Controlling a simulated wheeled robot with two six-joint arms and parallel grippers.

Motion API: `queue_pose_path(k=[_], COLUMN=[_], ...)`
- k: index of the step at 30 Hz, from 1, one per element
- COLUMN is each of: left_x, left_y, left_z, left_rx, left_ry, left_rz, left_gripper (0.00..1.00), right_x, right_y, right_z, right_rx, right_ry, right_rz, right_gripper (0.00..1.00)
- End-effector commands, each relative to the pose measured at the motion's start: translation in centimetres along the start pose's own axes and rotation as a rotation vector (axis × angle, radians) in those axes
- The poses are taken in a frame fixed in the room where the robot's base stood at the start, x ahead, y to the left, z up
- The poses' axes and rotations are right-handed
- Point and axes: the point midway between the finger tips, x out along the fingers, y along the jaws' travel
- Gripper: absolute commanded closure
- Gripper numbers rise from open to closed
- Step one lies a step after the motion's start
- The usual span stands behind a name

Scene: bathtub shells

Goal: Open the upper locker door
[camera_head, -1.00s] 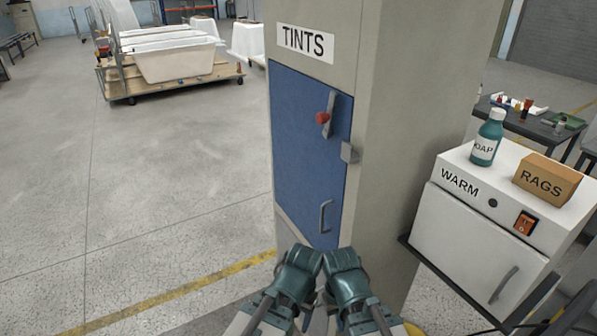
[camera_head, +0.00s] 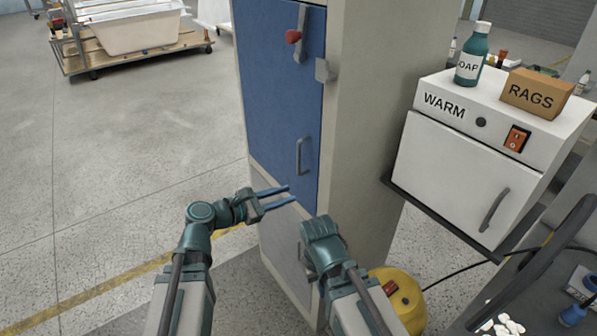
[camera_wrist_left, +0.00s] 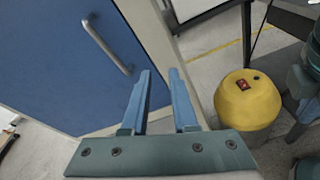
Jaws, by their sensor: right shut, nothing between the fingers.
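The upper locker door (camera_head: 275,110) is blue and closed. It has a grey vertical handle (camera_head: 302,155) low on its right side and a latch lever (camera_head: 300,32) with a red knob (camera_head: 293,37) near the top. My left gripper (camera_head: 290,193) is open and empty, its blue fingers pointing right, just below the handle. In the left wrist view its fingers (camera_wrist_left: 158,95) are apart, with the blue door and handle (camera_wrist_left: 106,45) to their left. My right gripper (camera_head: 322,230) is lower, in front of the lower grey door; its fingers are hidden.
A white WARM cabinet (camera_head: 450,165) stands on the right, carrying a soap bottle (camera_head: 472,55) and a RAGS box (camera_head: 536,93). A yellow canister (camera_head: 398,298) is on the floor below it. The floor left of the locker is clear up to a tub cart (camera_head: 125,48).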

Motion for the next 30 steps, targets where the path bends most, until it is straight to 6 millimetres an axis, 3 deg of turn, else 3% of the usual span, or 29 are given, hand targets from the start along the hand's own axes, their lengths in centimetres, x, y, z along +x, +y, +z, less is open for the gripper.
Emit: queue_pose_path(k=[1, 6, 14, 20, 30], left_x=[-0.6, -2.6, -2.9, -0.4, 6.2], left_y=[1.4, 5.0, 6.0, 6.6, 8.2], left_z=[-0.7, -0.3, 0.0, 0.3, 1.2], left_rx=[-0.101, -0.338, -0.398, -0.396, -0.394], left_ry=[-0.041, -0.157, -0.189, -0.188, -0.187], left_rz=[0.063, 0.185, 0.21, 0.205, 0.205], left_gripper=[0.73, 0.73, 0.73, 0.73, 0.73], right_x=[1.2, 2.1, 2.1, 2.1, 2.1], right_y=[-0.1, -0.2, -0.2, -0.2, -0.2], right_z=[-0.1, -0.1, -0.1, -0.1, -0.1], right_rx=[0.0, 0.0, 0.0, 0.0, 0.0], right_ry=[0.0, 0.0, 0.0, 0.0, 0.0], right_rz=[0.0, 0.0, 0.0, 0.0, 0.0], right_gripper=[1.0, 1.0, 1.0, 1.0, 1.0])
